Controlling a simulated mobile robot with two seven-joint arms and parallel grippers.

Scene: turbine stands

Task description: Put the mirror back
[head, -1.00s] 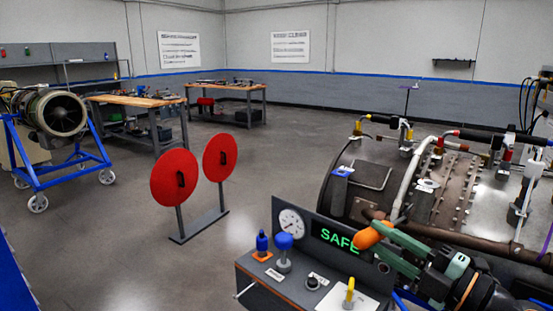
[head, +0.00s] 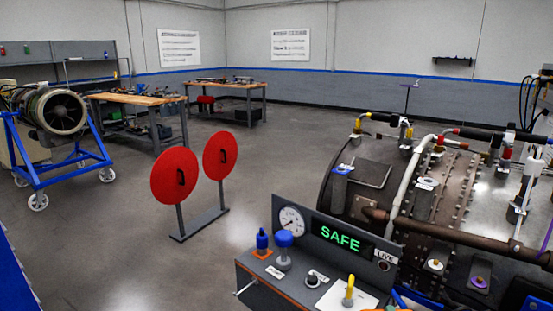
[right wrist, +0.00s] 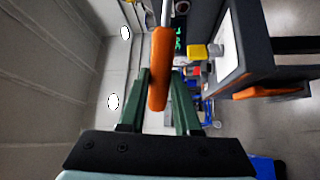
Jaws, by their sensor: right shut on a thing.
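My right gripper (right wrist: 160,95) shows in the right wrist view, its two green fingers closed on the orange handle (right wrist: 158,68) of a tool, which I take to be the mirror. A thin pale rod (right wrist: 165,12) runs from the handle out of the top of that view. The mirror's head is not visible. Neither gripper shows in the head view, and my left gripper is in no view.
A console (head: 330,238) with a green SAFE display, a gauge (head: 291,220) and a yellow handle (head: 348,292) stands in front of the turbine casing (head: 410,190). Two red discs (head: 175,176) stand on the floor at left. A blue-framed engine stand (head: 62,165) is farther left.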

